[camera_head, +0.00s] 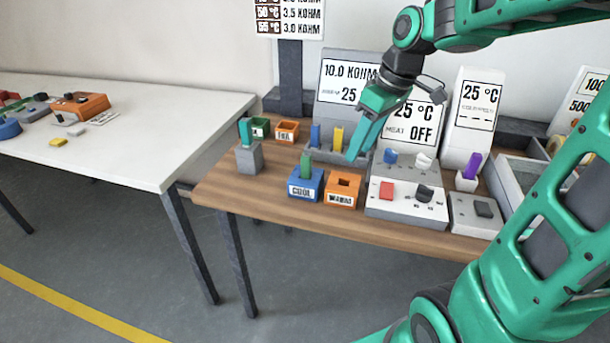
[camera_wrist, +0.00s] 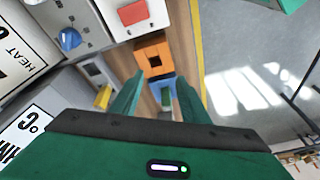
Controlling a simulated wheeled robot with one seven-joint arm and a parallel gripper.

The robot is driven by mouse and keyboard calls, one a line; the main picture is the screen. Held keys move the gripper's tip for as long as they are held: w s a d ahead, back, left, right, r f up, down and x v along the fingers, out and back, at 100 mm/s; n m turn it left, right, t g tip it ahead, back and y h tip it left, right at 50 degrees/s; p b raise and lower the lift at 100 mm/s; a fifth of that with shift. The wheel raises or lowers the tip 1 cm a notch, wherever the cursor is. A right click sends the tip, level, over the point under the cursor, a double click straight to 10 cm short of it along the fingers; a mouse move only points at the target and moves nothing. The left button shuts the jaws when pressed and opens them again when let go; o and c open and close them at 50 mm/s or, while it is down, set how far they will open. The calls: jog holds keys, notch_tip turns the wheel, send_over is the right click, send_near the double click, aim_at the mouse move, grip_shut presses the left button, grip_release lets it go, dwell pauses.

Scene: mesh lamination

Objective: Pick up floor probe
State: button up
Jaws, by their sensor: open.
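No piece carries a readable "floor probe" label, so I cannot tell which it is. A green peg (camera_head: 306,166) stands upright in the blue COOL block (camera_head: 305,188); it also shows in the wrist view (camera_wrist: 166,98). A blue peg (camera_head: 315,136) and a yellow peg (camera_head: 338,138) stand in the grey meter's base. A purple piece (camera_head: 472,165) stands in a small white holder. My gripper (camera_head: 356,148) is open and empty above the bench, near the yellow peg. In the wrist view, the green peg appears between its spread fingers, farther down.
The orange WARM block (camera_head: 343,188) has an empty opening. A control box (camera_head: 407,209) with a red button and knobs lies to its right. A grey block (camera_head: 249,160) with a teal piece stands at left. A white table (camera_head: 150,150) stands beyond a gap.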

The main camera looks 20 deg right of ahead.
aim_at(309, 155)
jog(key=w+a+f+n, duration=0.1)
jog(key=w+a, duration=0.1)
jog(key=w+a+f+n+y, duration=0.1)
jog(key=w+a+n, duration=0.1)
jog(key=w+a, duration=0.1)
jog(key=w+a+n, duration=0.2)
jog(key=w, duration=0.1)
jog(key=shift+w+a+f, duration=0.1)
jog(key=shift+a+f, duration=0.05)
jog(key=shift+f, duration=0.25)
jog(key=shift+a+x, duration=0.2)
jog(key=shift+x, duration=1.25)
jog(key=shift+a+x, duration=0.15)
jog(key=shift+x, duration=1.3)
jog(key=shift+r, duration=0.1)
jog(key=shift+y, duration=0.3)
grip_shut()
